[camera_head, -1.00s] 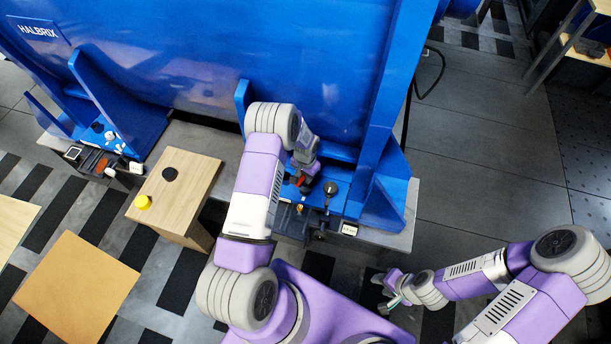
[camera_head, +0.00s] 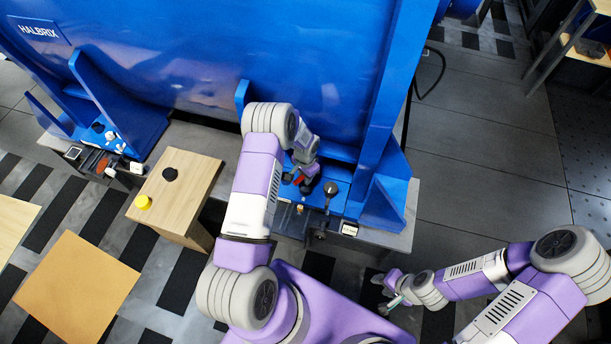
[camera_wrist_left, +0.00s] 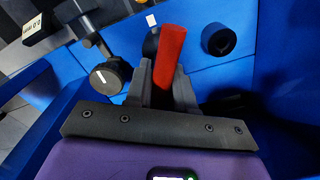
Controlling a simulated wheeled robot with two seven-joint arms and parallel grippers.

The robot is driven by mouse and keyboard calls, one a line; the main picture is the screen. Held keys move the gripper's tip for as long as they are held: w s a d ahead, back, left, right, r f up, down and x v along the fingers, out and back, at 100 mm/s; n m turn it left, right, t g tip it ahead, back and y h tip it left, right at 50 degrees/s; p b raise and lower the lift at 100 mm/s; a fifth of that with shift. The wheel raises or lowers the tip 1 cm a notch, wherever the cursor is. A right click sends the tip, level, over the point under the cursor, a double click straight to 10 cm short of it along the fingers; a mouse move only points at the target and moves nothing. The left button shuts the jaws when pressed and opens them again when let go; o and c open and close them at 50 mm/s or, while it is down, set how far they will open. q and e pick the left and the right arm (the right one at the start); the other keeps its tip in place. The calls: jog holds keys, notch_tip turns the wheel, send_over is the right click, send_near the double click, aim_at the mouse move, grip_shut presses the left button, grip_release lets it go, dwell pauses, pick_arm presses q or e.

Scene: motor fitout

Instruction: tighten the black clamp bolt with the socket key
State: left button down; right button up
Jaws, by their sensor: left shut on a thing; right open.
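The red handle (camera_wrist_left: 170,60), which looks like the socket key's, stands between the fingers of my left gripper (camera_wrist_left: 160,88) in the left wrist view. In the head view my left gripper (camera_head: 298,178) is at the blue foot of the large machine, shut on this red handle (camera_head: 300,181). The key's lower end is hidden. A small black part (camera_wrist_left: 151,44) shows just left of the handle; I cannot tell whether it is the clamp bolt or whether the key touches it. My right gripper (camera_head: 384,288) is open, low at the right, away from the machine.
A round black dial (camera_wrist_left: 110,75) on a stalk and a black ring (camera_wrist_left: 218,39) flank the gripper.

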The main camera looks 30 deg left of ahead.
pick_arm(q)
jog(key=shift+r+p, duration=2.3)
jog(key=shift+r, duration=1.45)
